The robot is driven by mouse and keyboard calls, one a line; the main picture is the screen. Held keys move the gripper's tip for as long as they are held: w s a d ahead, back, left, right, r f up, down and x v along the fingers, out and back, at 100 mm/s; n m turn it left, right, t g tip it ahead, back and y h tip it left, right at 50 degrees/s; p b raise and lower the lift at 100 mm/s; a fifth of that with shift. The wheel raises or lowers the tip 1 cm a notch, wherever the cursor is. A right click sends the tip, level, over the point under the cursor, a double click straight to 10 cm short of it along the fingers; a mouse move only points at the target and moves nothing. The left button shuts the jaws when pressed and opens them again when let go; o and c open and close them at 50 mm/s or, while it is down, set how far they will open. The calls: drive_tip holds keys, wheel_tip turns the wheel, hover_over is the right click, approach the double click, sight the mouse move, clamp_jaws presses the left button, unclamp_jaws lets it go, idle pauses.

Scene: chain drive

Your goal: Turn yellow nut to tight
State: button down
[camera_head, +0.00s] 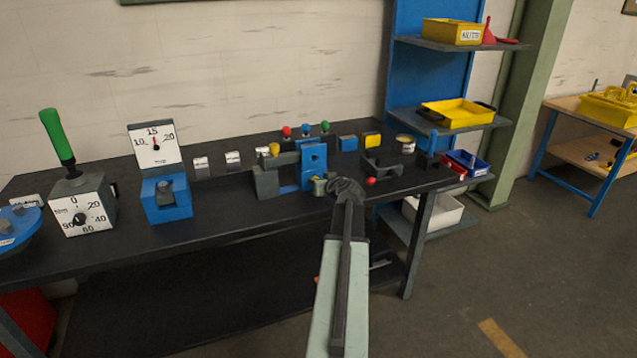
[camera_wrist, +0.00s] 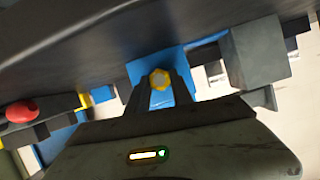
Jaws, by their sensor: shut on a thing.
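The yellow nut (camera_wrist: 159,79) is in the wrist view, on the face of a blue block (camera_wrist: 185,92). A greyish centre shows in the nut. My gripper (camera_wrist: 158,92) has its two dark fingers closed on either side of the nut. In the head view my gripper (camera_head: 342,187) reaches the front of the upright blue block (camera_head: 314,160) on the bench.
The dark bench (camera_head: 225,215) also carries a blue gauge block (camera_head: 166,198), a dial box with a green lever (camera_head: 82,205) and several small coloured knobs. A red ball knob (camera_head: 371,181) is close right of my gripper. Open floor lies right of the bench.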

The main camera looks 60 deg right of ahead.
drive_tip(key=shift+s+d+f+m+t+y+b, duration=0.15)
drive_tip(key=shift+m+t+y+b, duration=0.2)
drive_tip(key=shift+m, duration=0.45)
drive_tip(key=shift+s+d+m+t+y+b, duration=0.15)
drive_tip(key=shift+m+t+y, duration=0.25)
drive_tip(key=shift+m, duration=0.4)
drive_tip(key=shift+a, duration=0.1)
drive_tip(key=c, duration=1.1)
unclamp_jaws()
drive_tip(key=p+v, duration=0.2)
drive_tip(key=v, duration=0.6)
drive_tip(key=shift+w, duration=0.15)
